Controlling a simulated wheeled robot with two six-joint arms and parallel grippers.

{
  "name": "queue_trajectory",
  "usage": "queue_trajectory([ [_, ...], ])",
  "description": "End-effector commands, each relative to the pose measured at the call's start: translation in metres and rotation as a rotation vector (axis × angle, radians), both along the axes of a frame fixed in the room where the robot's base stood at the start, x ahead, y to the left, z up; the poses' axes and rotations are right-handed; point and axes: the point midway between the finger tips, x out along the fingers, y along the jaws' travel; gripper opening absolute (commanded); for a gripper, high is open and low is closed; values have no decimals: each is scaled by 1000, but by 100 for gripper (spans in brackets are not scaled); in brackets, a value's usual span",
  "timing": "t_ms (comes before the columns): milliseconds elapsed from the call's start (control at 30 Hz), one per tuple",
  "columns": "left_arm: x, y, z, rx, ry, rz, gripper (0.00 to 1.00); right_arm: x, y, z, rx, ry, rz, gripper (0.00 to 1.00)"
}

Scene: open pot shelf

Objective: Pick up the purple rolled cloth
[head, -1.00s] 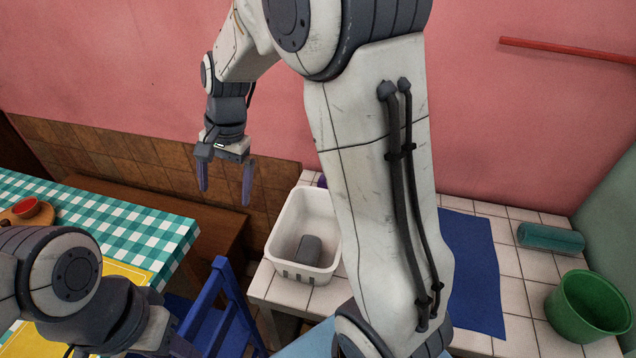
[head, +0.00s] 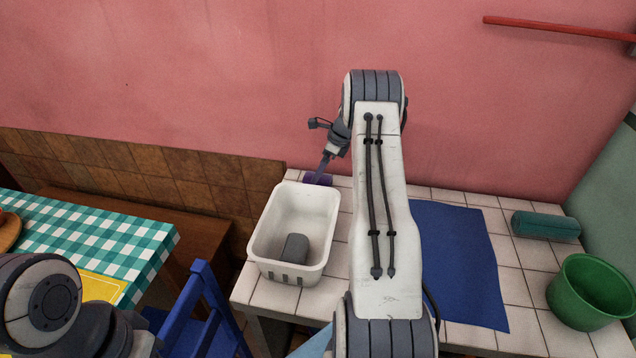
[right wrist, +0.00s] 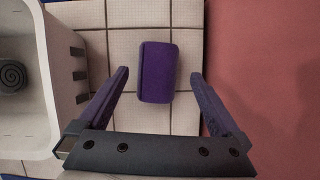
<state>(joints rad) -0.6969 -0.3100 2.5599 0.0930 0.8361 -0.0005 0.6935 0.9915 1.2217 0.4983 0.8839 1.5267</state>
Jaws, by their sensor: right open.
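The purple rolled cloth (head: 317,180) lies on the white tiles behind the basket, near the pink wall, partly covered by my right gripper (head: 322,168) in the head view. In the right wrist view the purple rolled cloth (right wrist: 158,72) shows whole, as a short roll. My right gripper (right wrist: 160,75) is open, with one fingertip on each side of the roll and gaps on both sides. I cannot tell how high it is above the cloth. My left gripper is out of view; only my left arm shows at lower left.
A white basket (head: 262,225) holding a grey roll (head: 295,249) stands right in front of the cloth; its wall (right wrist: 52,75) is close in the wrist view. A blue mat (head: 462,265), a teal roll (head: 545,225) and a green bucket (head: 592,292) are to the right.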

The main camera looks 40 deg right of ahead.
Motion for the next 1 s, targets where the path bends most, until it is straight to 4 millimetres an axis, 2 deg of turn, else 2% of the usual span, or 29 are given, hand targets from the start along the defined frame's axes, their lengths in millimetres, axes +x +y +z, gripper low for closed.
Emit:
queue_trajectory([
  [333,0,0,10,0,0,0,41,4,8,-45,1,2,2,100],
  [667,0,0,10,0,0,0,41,7,8,-52,-1,-1,1,100],
  [700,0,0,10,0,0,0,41,7,8,-52,-1,1,1,85],
  [867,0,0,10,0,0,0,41,7,8,-52,-1,1,1,24],
  [900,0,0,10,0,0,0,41,7,8,-52,-1,1,1,20],
  [1000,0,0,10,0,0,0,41,7,8,-52,-1,1,1,20],
])
